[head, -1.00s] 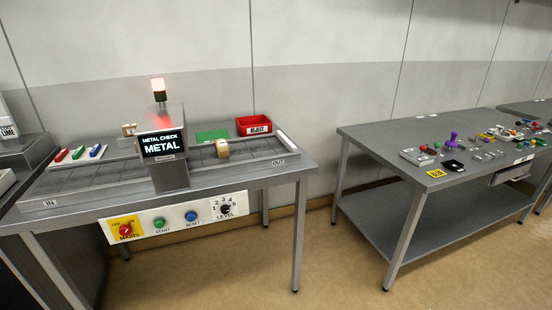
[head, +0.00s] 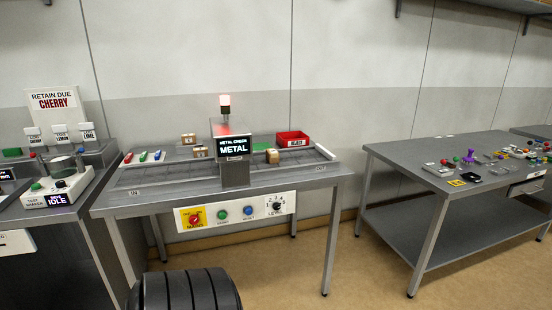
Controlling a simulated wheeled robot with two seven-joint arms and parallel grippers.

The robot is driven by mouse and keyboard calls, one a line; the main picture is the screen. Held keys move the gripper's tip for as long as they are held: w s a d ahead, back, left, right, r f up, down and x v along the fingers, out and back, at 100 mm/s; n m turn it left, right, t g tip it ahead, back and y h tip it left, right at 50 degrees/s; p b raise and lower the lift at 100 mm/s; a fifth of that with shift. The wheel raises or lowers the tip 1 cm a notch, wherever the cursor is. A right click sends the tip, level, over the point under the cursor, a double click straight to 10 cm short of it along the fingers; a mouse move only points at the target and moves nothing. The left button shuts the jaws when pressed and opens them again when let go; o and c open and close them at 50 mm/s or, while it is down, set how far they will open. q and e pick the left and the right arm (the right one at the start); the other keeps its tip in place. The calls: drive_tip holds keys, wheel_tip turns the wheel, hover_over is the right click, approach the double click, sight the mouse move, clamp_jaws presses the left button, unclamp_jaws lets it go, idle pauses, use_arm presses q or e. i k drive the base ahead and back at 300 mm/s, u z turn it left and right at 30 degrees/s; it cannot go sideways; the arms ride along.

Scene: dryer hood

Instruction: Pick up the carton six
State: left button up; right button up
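Three small tan cartons show at the metal-check table in the head view. One carton (head: 273,156) sits on the conveyor to the right of the detector, below the red bin. Another carton (head: 188,139) stands behind the conveyor, left of the detector. A third carton (head: 200,151) is close in front of it, near the detector's left side. The marks on the cartons are too small to read, so I cannot tell which is carton six. Neither of my grippers is in view.
A red bin (head: 292,139) stands at the back right. A control panel (head: 236,213) is on the table front. A cluttered table (head: 400,152) stands right, with floor between.

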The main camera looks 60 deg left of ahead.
sight(271, 155)
drive_tip(key=z, duration=0.05)
drive_tip(key=i, duration=1.5)
drive_tip(key=u, duration=0.4)
drive_tip(key=i, duration=1)
drive_tip(key=u, duration=1.6)
drive_tip(key=i, duration=0.8)
drive_tip(key=u, duration=0.7)
